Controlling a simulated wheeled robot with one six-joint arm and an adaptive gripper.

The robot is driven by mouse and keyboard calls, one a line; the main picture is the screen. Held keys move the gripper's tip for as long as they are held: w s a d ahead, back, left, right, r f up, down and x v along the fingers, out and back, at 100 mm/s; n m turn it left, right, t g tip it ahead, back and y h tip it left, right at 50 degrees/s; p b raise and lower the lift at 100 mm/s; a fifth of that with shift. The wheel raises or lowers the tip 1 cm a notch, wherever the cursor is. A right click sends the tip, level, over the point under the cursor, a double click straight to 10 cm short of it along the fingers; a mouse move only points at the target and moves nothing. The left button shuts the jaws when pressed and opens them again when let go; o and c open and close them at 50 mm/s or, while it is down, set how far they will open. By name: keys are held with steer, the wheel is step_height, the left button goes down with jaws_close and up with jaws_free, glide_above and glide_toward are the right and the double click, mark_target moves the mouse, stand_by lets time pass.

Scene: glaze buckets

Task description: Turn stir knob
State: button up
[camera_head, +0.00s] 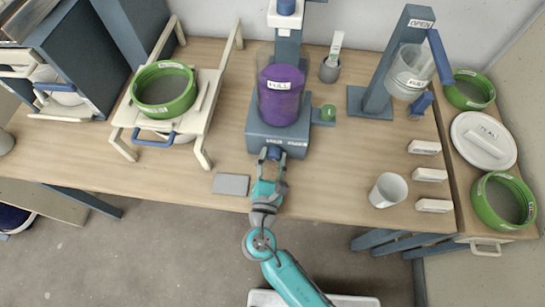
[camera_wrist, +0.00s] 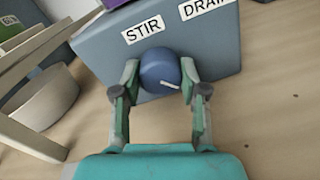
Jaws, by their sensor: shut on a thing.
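The stir knob (camera_wrist: 160,70) is a round blue knob with a white mark, on the front face of a blue-grey stand (camera_wrist: 218,52) under a STIR label (camera_wrist: 142,33). The white mark points to the lower right in the wrist view. My gripper (camera_wrist: 158,80) has its two fingers on either side of the knob and is shut on it. In the head view my gripper (camera_head: 270,157) reaches the stand's front from below. A clear container (camera_head: 280,90) with purple contents and a FULL label stands on the base (camera_head: 255,140).
A DRAIN label (camera_wrist: 205,7) is right of STIR. A small green knob (camera_head: 328,112) sits at the stand's right side. A wooden rack (camera_head: 203,120) with a green-rimmed sieve (camera_head: 164,90) stands left. A grey plate (camera_head: 230,184) and a white cup (camera_head: 388,190) lie near the table's front edge.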

steer(key=m, duration=0.5)
steer(key=shift+m, duration=0.4)
steer(key=shift+m, duration=0.3)
steer(key=o, duration=1.1)
steer(key=shift+o, duration=0.2)
steer(key=shift+s+a, duration=0.15)
steer(key=shift+s, duration=3.6)
